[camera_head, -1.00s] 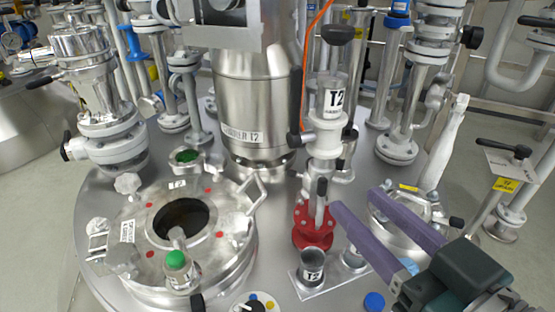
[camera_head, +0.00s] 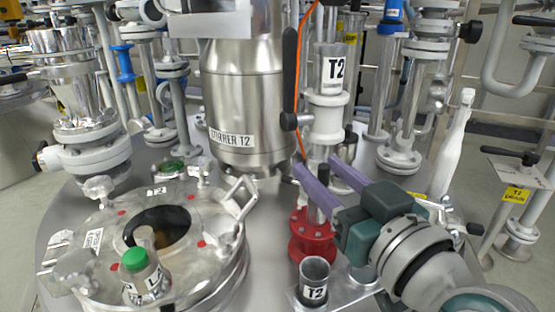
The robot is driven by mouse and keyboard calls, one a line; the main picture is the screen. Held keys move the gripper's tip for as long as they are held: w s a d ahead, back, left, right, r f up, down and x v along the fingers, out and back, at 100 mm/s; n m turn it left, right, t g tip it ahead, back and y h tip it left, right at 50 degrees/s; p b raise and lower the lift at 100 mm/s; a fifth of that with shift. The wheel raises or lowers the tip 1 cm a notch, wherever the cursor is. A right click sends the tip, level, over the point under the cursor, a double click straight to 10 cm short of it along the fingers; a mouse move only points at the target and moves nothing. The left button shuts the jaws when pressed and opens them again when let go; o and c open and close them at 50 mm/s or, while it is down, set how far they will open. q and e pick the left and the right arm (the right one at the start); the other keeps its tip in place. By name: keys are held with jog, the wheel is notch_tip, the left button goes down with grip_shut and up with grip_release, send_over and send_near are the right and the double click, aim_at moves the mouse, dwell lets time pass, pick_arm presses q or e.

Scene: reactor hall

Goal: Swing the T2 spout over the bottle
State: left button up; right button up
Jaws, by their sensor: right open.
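The T2 sampling column stands right of centre, with a clear cylinder labelled T2 (camera_head: 334,68) above a white body (camera_head: 325,117) and a red flange (camera_head: 312,243) at its foot. A dark-tipped upright handle, probably the spout's, is at the lower column, largely hidden by my gripper. An open-topped grey bottle labelled T2 (camera_head: 314,284) stands in front of the red flange. My right gripper (camera_head: 315,165) is open, its two purple fingers pointing left, one on each side of the dark-tipped handle in this view. I cannot tell whether they touch it. My left gripper is not in view.
A round manway (camera_head: 155,250) with a hole and a green-capped fitting (camera_head: 140,270) fills the front left. The steel stirrer (camera_head: 245,110) stands behind. An orange cable runs beside the column.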

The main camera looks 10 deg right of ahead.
jog(key=shift+w, duration=0.25)
grip_shut()
dwell(1.4)
